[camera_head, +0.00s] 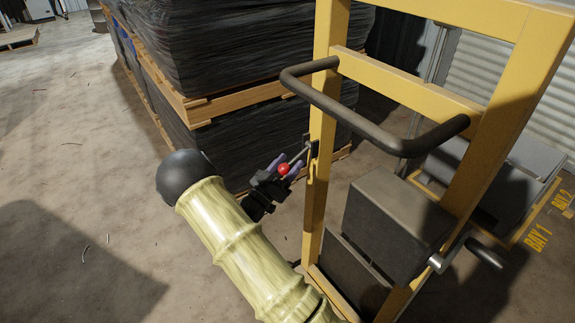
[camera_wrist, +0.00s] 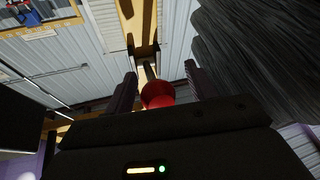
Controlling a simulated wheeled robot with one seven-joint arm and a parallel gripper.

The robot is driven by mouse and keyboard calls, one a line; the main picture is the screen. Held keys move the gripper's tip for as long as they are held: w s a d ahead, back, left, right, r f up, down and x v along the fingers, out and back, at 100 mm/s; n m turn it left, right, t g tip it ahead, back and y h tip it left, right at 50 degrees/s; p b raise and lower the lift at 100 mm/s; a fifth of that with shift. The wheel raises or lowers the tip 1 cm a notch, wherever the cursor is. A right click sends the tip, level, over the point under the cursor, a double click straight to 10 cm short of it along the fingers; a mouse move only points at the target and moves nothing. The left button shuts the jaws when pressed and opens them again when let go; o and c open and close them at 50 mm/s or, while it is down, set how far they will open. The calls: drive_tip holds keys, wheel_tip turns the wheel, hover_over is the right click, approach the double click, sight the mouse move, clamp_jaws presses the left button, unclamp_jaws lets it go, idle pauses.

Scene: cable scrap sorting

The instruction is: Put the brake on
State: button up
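A brake lever with a red ball knob (camera_head: 284,169) sticks out from a dark bracket on the left post of a yellow cart frame (camera_head: 317,120). Its thin rod slopes down and left from the bracket to the knob. My gripper (camera_head: 289,161) is at the knob, with its purple-grey fingers on either side. In the wrist view the red knob (camera_wrist: 157,95) sits between the two fingers of my gripper (camera_wrist: 161,80). A gap shows on both sides of the knob, so the gripper is open. The rod runs away behind the knob to the post.
A dark bent push handle (camera_head: 380,135) juts out from the frame, above and right of my gripper. Dark boxes (camera_head: 390,225) stand within the frame. Black wrapped stacks on wooden pallets (camera_head: 225,100) stand behind. The concrete floor (camera_head: 70,170) at left is mostly clear.

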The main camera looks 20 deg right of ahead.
drive_tip(key=shift+r, duration=0.1)
drive_tip(key=p+v, duration=0.1)
drive_tip(key=v, duration=1.6)
drive_tip(key=shift+a, duration=0.25)
